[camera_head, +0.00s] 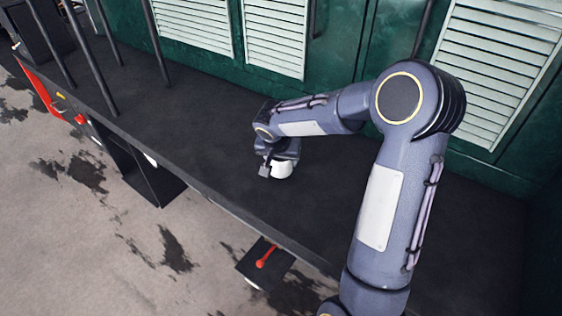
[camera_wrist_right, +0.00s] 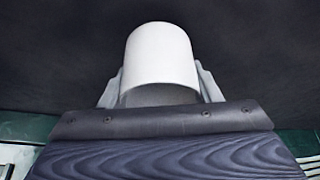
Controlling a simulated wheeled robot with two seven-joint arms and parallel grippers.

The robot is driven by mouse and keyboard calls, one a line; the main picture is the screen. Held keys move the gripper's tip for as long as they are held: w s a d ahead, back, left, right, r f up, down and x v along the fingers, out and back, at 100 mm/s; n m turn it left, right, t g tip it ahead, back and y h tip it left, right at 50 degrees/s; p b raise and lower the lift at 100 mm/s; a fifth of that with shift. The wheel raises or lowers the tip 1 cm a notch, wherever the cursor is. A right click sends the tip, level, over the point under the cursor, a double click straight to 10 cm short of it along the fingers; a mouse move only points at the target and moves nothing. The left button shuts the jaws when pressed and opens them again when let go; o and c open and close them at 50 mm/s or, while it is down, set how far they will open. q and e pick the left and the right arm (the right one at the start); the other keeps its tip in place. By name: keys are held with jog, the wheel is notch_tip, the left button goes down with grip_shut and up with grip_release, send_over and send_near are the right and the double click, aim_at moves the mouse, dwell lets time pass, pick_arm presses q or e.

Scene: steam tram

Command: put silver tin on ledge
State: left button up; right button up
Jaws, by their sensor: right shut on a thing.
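The silver tin (camera_head: 282,169) looks pale, almost white, and rounded in the head view. In the right wrist view the tin (camera_wrist_right: 161,55) fills the space between the two fingers. My right gripper (camera_head: 278,166) is shut on it. The tin is at the dark ledge (camera_head: 190,120), low over or on its surface; I cannot tell whether it touches. The gripper and wrist hide part of the tin. My left gripper is not in view.
A green wall with white louvred panels (camera_head: 275,35) runs behind the ledge. Several dark upright bars (camera_head: 92,62) stand at the left. A red-handled part (camera_head: 266,257) sits below the ledge's front edge. The ledge is clear left of the gripper.

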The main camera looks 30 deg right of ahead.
notch_tip(320, 180, down, 2)
jog(key=shift+f, duration=0.25)
jog(key=o, duration=1)
jog(key=shift+r, duration=0.1)
